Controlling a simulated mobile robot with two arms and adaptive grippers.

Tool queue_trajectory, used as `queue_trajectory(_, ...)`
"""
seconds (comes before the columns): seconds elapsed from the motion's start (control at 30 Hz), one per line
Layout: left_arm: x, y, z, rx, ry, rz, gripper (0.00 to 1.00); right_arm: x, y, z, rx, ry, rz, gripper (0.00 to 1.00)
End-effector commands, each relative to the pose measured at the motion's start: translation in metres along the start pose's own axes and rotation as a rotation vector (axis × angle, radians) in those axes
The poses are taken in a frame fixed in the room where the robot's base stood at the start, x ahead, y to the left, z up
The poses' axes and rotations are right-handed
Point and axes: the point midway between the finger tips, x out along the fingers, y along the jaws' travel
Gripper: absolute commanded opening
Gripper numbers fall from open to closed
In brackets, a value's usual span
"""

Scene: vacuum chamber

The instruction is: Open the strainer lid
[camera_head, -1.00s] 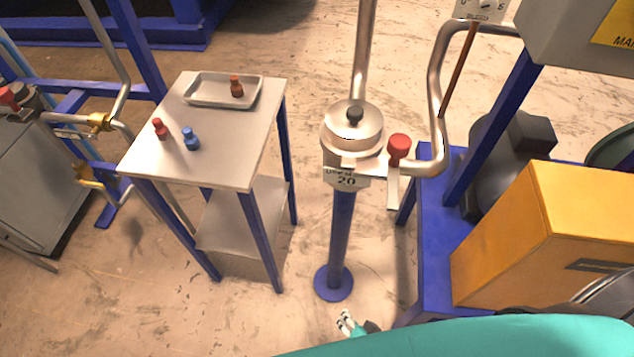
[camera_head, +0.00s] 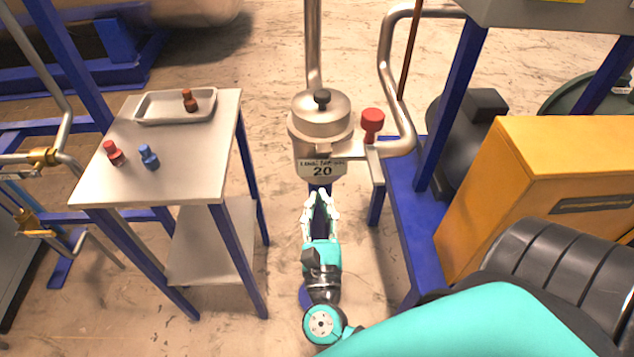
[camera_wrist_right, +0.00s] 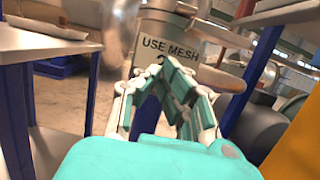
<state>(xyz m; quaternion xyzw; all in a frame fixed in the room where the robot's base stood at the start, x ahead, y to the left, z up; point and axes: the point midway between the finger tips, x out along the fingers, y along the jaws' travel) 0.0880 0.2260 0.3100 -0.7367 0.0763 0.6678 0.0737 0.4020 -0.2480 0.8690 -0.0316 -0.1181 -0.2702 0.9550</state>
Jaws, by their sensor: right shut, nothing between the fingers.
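The strainer is a round steel housing (camera_head: 298,140) on a blue post, in the middle of the head view. Its steel lid (camera_head: 318,110) lies on top, with a black knob (camera_head: 322,97) at the centre. A label plate (camera_head: 321,169) with "20" is on its near side; the right wrist view shows the label "USE MESH" (camera_wrist_right: 170,48). My right gripper (camera_head: 321,196) is shut and empty, just below and in front of the label plate. In the right wrist view its fingertips (camera_wrist_right: 163,62) lie before the label. My left gripper is not in view.
A red-handled valve (camera_head: 372,122) sits right of the strainer. A blue frame and yellow box (camera_head: 540,180) stand at right. Pipes rise behind the strainer.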

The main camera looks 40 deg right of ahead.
Motion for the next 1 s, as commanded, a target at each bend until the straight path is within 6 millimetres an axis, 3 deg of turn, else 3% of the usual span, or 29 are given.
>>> queue_trajectory(0.2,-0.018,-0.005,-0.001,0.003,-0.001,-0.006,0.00,0.048,0.000,0.004,-0.001,-0.003,-0.001,0.00)
queue_trajectory(0.3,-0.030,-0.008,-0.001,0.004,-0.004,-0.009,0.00,0.051,0.000,0.022,-0.001,-0.001,0.001,0.00)
queue_trajectory(0.5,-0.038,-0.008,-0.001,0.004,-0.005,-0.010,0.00,0.054,0.001,0.037,-0.001,0.001,0.001,0.00)
queue_trajectory(1.0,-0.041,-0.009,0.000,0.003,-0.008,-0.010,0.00,0.054,0.000,0.041,-0.002,0.005,0.001,0.00)
